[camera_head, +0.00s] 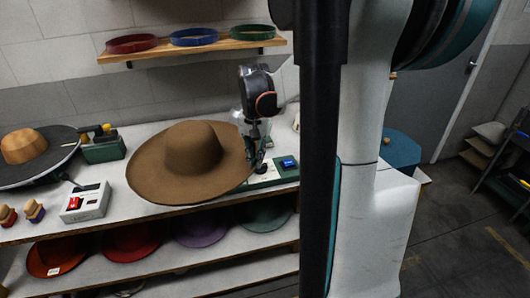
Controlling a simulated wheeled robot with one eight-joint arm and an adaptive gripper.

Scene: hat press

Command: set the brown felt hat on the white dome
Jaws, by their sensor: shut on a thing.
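The brown felt hat (152,166) is crown up, with its wide brim spread over the middle of the worktop. My gripper (257,160) is at the right edge of the brim and is shut on it. The brim looks tilted toward the camera. I cannot tell whether the hat hangs clear or touches what is below it. I cannot make out the white dome; the hat or my arm may hide it.
A green-and-white device with a blue button (288,163) lies right of the hat. A white box with a red switch (86,202) and a dark hat with a tan crown (24,147) are left. Coloured hats fill the lower shelf (165,262). A wall shelf (195,48) holds colored rings.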

